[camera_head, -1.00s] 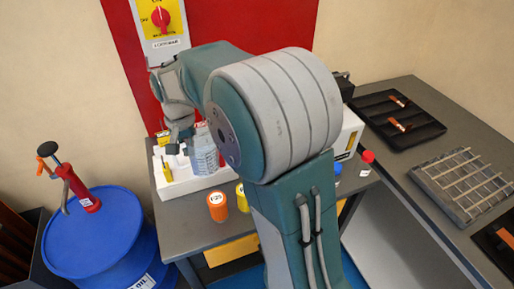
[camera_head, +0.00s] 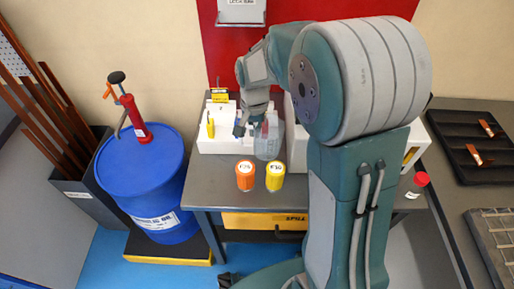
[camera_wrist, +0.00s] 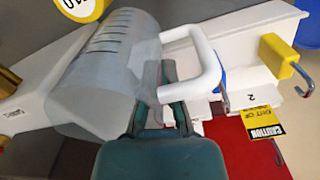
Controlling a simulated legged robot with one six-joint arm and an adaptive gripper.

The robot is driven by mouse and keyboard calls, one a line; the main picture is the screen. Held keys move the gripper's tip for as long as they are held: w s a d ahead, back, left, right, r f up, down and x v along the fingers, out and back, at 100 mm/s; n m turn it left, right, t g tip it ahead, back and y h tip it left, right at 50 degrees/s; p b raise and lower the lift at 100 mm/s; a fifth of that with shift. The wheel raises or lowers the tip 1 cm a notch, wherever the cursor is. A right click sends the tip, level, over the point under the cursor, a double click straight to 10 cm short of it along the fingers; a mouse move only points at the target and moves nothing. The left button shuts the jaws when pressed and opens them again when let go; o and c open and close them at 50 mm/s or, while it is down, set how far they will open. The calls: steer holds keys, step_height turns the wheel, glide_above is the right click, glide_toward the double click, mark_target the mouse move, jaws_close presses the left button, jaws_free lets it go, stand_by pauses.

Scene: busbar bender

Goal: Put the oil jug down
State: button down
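The oil jug (camera_head: 268,138) is a clear, bluish jug at the right end of the white tray on the small bench. I cannot tell whether its base touches the surface. In the wrist view the jug (camera_wrist: 100,75) has dark level marks and a white handle (camera_wrist: 200,58). My gripper (camera_wrist: 163,92) is at the near end of this handle, with its fingers closed about it. In the head view my gripper (camera_head: 251,118) is at the jug's upper left, and my arm comes down from the right.
The white tray (camera_head: 222,145) holds yellow-tagged items. An orange-lidded jar (camera_head: 245,176) and a yellow-lidded jar (camera_head: 275,176) stand in front of the jug. A white box (camera_head: 296,150) is close on its right. A blue drum (camera_head: 143,180) with a red pump stands left.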

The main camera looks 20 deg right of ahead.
mark_target(255, 150)
steer(key=f, duration=0.1)
steer(key=d+f, duration=0.1)
steer(key=f, duration=0.1)
steer(key=d+f, duration=0.1)
steer(key=shift+f, duration=0.2)
steer(key=a+f, duration=0.1)
steer(key=f, duration=0.1)
steer(key=a+f, duration=0.1)
steer(key=f, duration=0.1)
steer(key=shift+a, duration=0.15)
steer(key=shift+d+f, duration=0.1)
steer(key=shift+d, duration=0.65)
steer(key=c, duration=0.9)
jaws_free()
steer(key=shift+o, duration=0.5)
steer(key=shift+a, duration=0.5)
